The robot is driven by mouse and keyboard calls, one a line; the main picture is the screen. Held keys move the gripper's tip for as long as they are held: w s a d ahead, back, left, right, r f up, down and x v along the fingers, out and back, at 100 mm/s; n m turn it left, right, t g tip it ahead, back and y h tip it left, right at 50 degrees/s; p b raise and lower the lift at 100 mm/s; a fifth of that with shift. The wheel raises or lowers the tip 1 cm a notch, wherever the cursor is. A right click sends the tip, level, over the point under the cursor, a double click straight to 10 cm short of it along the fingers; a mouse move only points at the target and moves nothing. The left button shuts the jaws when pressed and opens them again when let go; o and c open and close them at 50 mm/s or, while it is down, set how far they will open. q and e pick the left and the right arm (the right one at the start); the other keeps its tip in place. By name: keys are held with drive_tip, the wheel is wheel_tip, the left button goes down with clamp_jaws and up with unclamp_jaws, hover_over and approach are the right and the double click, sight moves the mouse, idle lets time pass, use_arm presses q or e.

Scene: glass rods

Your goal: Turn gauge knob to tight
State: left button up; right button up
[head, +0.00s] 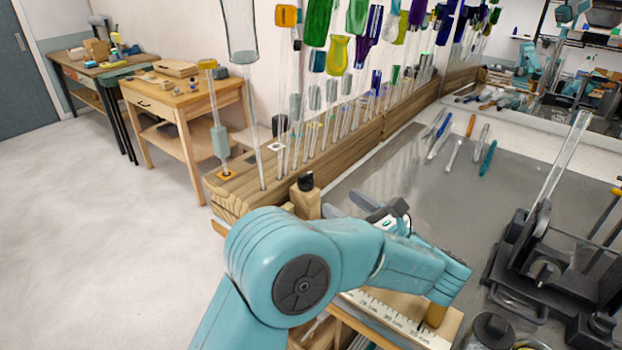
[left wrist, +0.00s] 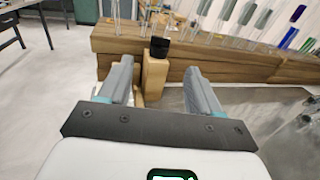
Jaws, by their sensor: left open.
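A black knob (head: 306,182) sits on top of an upright wooden block (head: 306,204) at the near end of the wooden rod rack. In the left wrist view the knob (left wrist: 160,47) and its block (left wrist: 154,78) appear straight ahead, framed between my fingers. My left gripper (left wrist: 158,84) is open and empty, its grey fingers spread to either side of the block's image. I see no contact with the knob. In the head view the left gripper (head: 352,206) is partly hidden by my teal arm, just right of the block. My right gripper is not in view.
The wooden rack (head: 350,140) holds several upright glass rods and coloured glass pieces close behind the knob. Pens and tools lie on the grey bench top (head: 400,185). A ruler (head: 385,318) lies below my arm. A black fixture (head: 545,265) stands at right.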

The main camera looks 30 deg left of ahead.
sight(307, 177)
use_arm(q)
drive_tip(key=x, duration=1)
drive_tip(key=shift+a, duration=0.15)
drive_tip(key=shift+w+a+f, duration=0.1)
drive_tip(key=shift+w+a, duration=0.15)
drive_tip(key=shift+a, duration=0.1)
drive_tip(key=shift+s, duration=0.1)
drive_tip(key=shift+c, duration=0.4)
